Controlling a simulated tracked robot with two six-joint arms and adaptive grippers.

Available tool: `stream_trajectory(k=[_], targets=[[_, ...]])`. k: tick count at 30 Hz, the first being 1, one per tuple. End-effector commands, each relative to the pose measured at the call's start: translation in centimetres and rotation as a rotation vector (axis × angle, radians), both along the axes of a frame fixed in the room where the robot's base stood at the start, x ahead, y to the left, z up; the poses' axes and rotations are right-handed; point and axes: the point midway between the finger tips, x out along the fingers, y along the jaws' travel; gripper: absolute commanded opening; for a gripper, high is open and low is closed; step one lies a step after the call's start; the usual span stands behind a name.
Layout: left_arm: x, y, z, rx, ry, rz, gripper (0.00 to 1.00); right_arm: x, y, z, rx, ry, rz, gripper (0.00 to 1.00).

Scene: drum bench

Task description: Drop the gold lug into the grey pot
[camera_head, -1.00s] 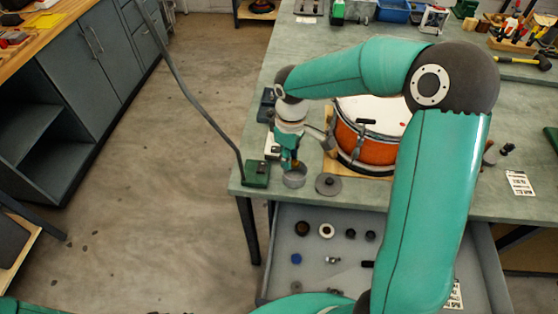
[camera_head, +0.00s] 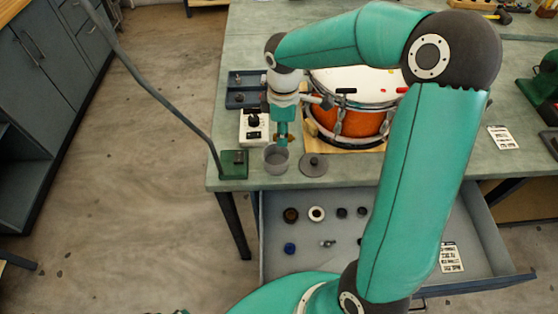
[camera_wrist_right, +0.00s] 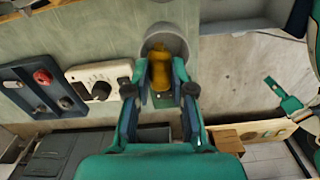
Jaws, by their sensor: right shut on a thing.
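My right gripper (camera_head: 281,143) points down at the front left of the bench and is just above the grey pot (camera_head: 277,161). In the right wrist view the gripper (camera_wrist_right: 160,90) is shut on the gold lug (camera_wrist_right: 159,68), which sits between its fingers. The lug's far end overlaps the mouth of the grey pot (camera_wrist_right: 168,36); whether it touches the pot I cannot tell. In the head view the lug is mostly hidden by the fingers. My left gripper is not in view.
A grey lid (camera_head: 313,165) lies right of the pot. An orange drum (camera_head: 360,122) stands behind it. A white box with a black knob (camera_head: 254,127) and a green post base (camera_head: 234,164) stand to the left. An open drawer (camera_head: 385,255) with small parts juts out in front.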

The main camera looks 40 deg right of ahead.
Motion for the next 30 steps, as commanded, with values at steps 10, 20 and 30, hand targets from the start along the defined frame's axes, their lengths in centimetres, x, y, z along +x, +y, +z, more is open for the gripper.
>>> stream_trajectory(k=[10,20,30], targets=[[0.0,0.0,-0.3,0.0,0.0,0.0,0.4,0.1,0.1,-0.3,0.0,-0.001,0.001,0.25],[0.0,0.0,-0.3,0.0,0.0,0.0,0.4,0.1,0.1,-0.3,-0.001,-0.001,0.001,0.52],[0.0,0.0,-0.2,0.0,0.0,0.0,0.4,0.2,0.1,1.1,-0.001,-0.004,0.001,0.52]])
